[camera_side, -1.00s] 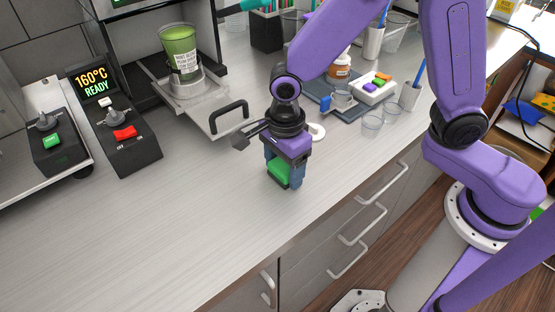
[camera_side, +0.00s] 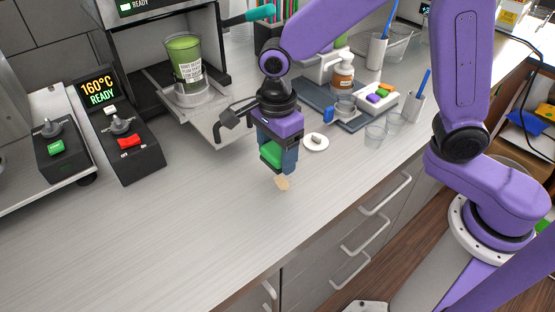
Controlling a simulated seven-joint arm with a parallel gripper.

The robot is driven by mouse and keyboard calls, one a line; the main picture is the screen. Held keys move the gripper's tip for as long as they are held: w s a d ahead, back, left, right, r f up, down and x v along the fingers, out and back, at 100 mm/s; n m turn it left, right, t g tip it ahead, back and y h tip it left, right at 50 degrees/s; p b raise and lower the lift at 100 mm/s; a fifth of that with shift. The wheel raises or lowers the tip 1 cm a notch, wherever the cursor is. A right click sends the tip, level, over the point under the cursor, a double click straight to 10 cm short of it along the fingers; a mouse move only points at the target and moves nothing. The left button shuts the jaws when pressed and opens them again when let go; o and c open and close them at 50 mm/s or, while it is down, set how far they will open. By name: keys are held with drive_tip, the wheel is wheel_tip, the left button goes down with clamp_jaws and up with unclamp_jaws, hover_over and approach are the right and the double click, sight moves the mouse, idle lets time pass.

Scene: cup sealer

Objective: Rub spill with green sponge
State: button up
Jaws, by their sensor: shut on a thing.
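My gripper (camera_side: 278,160) is shut on the green sponge (camera_side: 270,154) and holds it over the counter, right of the centre of the bare area. A small beige spill (camera_side: 283,184) shows on the counter just below and in front of the gripper. The sponge looks raised a little above the counter, apart from the visible part of the spill. Part of the sponge is hidden between the dark fingers.
The sealer's tray with a green cup (camera_side: 186,62) stands behind left, its black handle close to my gripper. A white round lid (camera_side: 315,142) lies to the right. Clear cups (camera_side: 376,134) stand further right. The front left counter (camera_side: 150,235) is clear.

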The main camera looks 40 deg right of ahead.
sight(273, 151)
drive_tip(key=shift+r, duration=1.85)
drive_tip(key=shift+a+f, duration=0.15)
drive_tip(key=shift+a, duration=0.3)
drive_tip(key=shift+f, duration=0.15)
